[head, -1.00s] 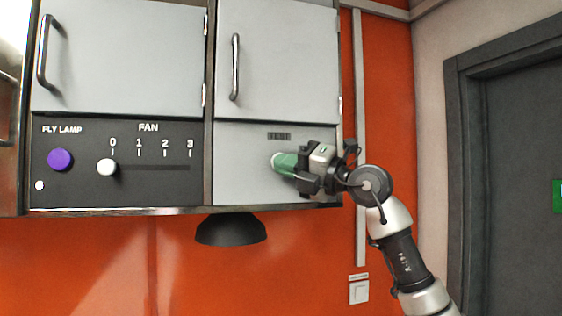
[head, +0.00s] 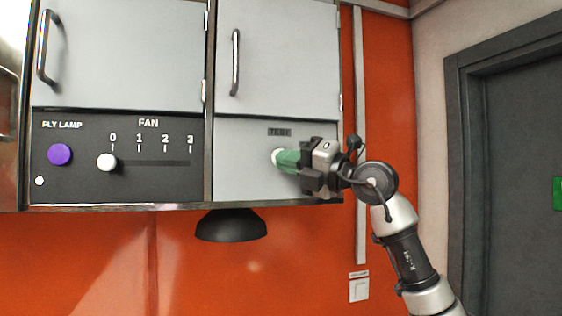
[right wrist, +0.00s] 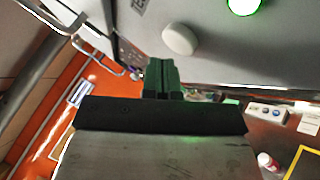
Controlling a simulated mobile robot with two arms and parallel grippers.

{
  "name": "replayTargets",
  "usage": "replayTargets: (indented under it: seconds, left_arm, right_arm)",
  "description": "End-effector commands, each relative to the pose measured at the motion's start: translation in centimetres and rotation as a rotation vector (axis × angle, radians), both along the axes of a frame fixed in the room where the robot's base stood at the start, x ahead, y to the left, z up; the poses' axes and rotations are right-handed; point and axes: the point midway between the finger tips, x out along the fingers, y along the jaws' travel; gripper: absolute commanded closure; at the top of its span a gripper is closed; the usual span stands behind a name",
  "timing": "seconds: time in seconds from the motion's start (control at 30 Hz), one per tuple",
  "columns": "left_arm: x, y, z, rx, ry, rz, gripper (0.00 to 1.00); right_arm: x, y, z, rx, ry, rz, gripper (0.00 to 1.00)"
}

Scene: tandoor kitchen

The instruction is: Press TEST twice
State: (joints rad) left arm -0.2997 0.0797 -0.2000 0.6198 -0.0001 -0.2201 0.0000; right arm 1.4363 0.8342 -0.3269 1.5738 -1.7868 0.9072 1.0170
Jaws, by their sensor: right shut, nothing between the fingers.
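The TEST label (head: 279,132) is on a grey panel under the right cabinet door. Below it a round white button (head: 277,157) shows just left of my right gripper's tips. My right gripper (head: 289,161) has green fingers, shut and empty, pointing at the panel. In the right wrist view the white button (right wrist: 180,40) stands out from the panel, just above and right of the shut green fingers (right wrist: 160,76). A small gap shows between them there. My left gripper is not in view.
A lit green lamp (right wrist: 243,4) is on the panel near the white button. To the left is a dark panel with a purple FLY LAMP button (head: 60,154) and a white FAN slider knob (head: 107,162). A black hood (head: 231,226) hangs below.

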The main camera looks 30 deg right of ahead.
Motion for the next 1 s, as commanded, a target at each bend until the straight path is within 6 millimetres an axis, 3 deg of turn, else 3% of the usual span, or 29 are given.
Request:
replayTargets:
  seconds: [0.33,0.8,1.0]
  left_arm:
    - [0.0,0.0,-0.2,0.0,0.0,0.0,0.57]
    - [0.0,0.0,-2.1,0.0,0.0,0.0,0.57]
    - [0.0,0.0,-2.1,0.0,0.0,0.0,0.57]
  right_arm:
    - [-0.4,0.1,0.0,-0.001,-0.002,0.0,1.0]
    - [-4.6,1.1,0.0,-0.001,-0.003,0.0,1.0]
    - [-5.0,1.2,0.0,0.0,0.0,0.0,1.0]
